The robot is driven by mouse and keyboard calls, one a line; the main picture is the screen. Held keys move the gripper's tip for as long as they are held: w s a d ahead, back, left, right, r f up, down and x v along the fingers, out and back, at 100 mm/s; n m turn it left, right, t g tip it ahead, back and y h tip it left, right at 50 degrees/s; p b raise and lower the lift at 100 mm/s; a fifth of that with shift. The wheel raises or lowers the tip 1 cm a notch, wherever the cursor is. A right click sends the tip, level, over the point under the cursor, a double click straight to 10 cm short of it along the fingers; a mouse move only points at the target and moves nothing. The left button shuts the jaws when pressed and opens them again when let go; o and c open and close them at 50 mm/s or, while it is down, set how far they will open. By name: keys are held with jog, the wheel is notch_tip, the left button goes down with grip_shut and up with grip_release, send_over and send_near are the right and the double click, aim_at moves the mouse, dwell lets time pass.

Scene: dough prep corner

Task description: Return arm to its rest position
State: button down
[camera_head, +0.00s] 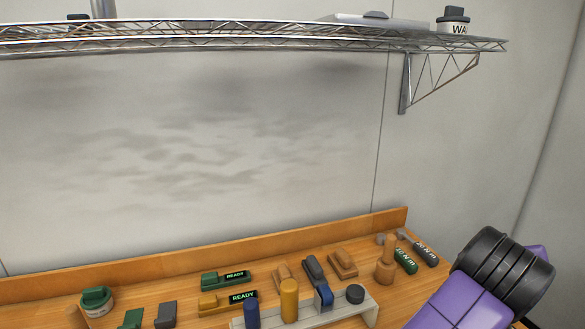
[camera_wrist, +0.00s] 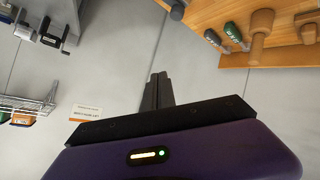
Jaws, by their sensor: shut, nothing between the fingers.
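My arm, purple with a black ribbed joint, shows at the lower right of the head view, beside the right end of the wooden bench (camera_head: 385,219). My gripper (camera_wrist: 158,90) shows in the wrist view, its dark fingers together and empty. The fingers stand out in front of the grey wall, clear of any object. The gripper's fingers cannot be made out in the head view.
The bench holds a grey rack (camera_head: 371,309) with several tools, green and yellow "READY" devices (camera_head: 228,300), a wooden mallet-like tool (camera_head: 385,265) and torque tools (camera_head: 405,262). A wire shelf (camera_head: 250,37) runs above. Bare wall lies between.

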notch_tip(320, 180, up, 12)
jog(key=d+t+h, duration=0.2)
jog(key=t+h, duration=0.3)
jog(key=t, duration=0.1)
jog(key=s+a+n+t+y, duration=0.3)
jog(key=a+n+t+y, duration=0.35)
jog(key=a+t, duration=0.25)
jog(key=s+a+f+n+g+y, duration=0.1)
jog(key=s+a+f+y, duration=0.4)
jog(key=s+f, duration=0.25)
jog(key=s+a+f+n+g+y, duration=0.1)
jog(key=s+a+f+n+y, duration=0.1)
jog(key=s+a+f+y, duration=0.35)
jog(key=s+f+m+g+h, duration=0.1)
jog(key=s+f+m+g, duration=0.2)
jog(key=s+f, duration=0.5)
jog(key=s+f+m+g+h, duration=0.2)
jog(key=s+f, duration=0.7)
jog(key=s, duration=0.6)
jog(key=shift+m+g, duration=0.55)
jog(key=shift+g, duration=0.05)
